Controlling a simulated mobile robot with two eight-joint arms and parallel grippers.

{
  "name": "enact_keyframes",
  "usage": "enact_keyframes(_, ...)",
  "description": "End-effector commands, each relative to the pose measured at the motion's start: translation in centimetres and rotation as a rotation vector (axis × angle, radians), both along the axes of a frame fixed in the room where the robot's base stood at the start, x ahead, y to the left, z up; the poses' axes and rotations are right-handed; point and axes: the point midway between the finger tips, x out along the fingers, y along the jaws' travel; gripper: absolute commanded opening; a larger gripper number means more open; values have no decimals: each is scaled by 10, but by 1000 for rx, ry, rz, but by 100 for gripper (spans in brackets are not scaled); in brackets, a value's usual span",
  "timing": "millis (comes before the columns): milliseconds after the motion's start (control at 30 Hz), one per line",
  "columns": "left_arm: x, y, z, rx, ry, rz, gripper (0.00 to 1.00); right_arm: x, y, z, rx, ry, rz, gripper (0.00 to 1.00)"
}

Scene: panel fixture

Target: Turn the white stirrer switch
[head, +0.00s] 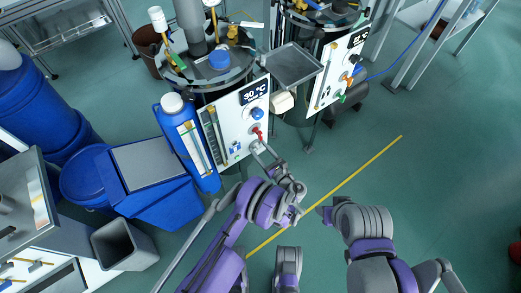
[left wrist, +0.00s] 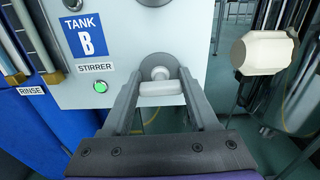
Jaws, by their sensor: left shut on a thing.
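The white stirrer switch (left wrist: 160,88) is a bar handle on a round grey base on the white Tank B panel (left wrist: 190,25). It shows between my left gripper's fingers in the left wrist view, with the bar lying level. My left gripper (left wrist: 157,92) is shut on it.
A red handle (head: 257,134) and a blue knob (head: 257,113) are above my gripper on the panel. A white block-shaped part (left wrist: 264,53) juts out to the right. A blue canister (head: 187,145) stands left of the panel. The floor at right is open.

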Motion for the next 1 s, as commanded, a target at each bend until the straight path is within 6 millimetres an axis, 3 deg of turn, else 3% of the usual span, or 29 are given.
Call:
enact_keyframes(267,-1,1,-2,-129,-93,1,4,1,0,-17,0,6,0,50)
enact_keyframes(1000,-2,2,-4,-691,-502,1,4,7,0,-60,0,20,0,50)
